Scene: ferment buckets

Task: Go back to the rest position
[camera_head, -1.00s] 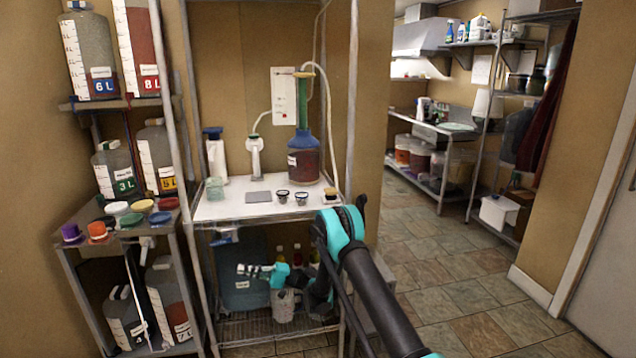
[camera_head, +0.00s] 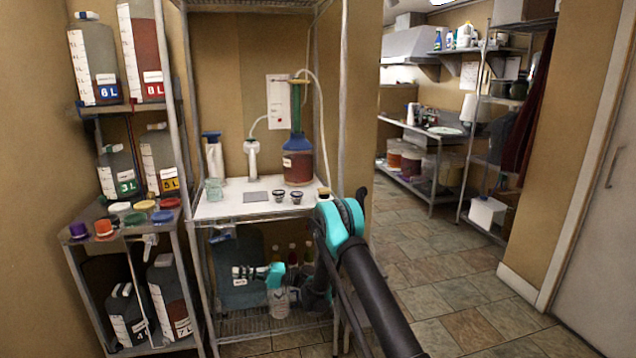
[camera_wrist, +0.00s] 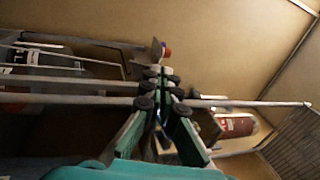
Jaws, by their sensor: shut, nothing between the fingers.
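My gripper (camera_head: 236,272) shows in the head view, pointing left, in front of the lower part of the wire rack and below its white worktop. The teal wrist is just right of its fingers. In the wrist view the green fingers with dark round pads meet at the tips of my gripper (camera_wrist: 160,72), shut with nothing between them. My dark arm reaches in from the lower right of the head view.
The white worktop (camera_head: 232,209) carries a red-filled bottle (camera_head: 297,166) and small cups. A clear jug (camera_head: 279,301) stands on the rack below my gripper. Labelled buckets (camera_head: 95,60) fill the left shelves. Tiled floor (camera_head: 430,265) is open to the right.

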